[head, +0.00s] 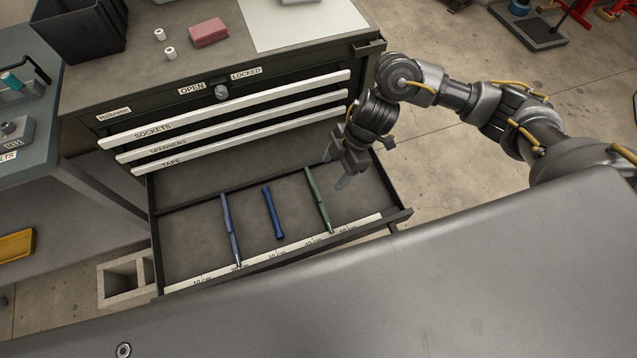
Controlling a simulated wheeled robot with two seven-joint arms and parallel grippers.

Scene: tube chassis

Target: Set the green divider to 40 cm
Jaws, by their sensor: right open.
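The green divider (318,201) stands across the open bottom drawer (190,242). Its front end meets the white scale strip (292,246) between the 40 cm and 50 cm marks, roughly midway. A blue-grey divider (230,229) stands further left, its front end near the 20 cm mark. My right gripper (336,170) is open and empty over the back right part of the drawer, by the green divider's rear half. Its fingers point down, and I cannot tell whether they touch the divider. My left gripper is not in view.
A dark blue tool (272,212) lies between the two dividers. Closed drawers labelled SOCKETS, SPANNERS and TAPE (240,130) sit above the open one. A lock knob (221,92) is on the cabinet front. The drawer's right wall (391,188) is close to my right gripper.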

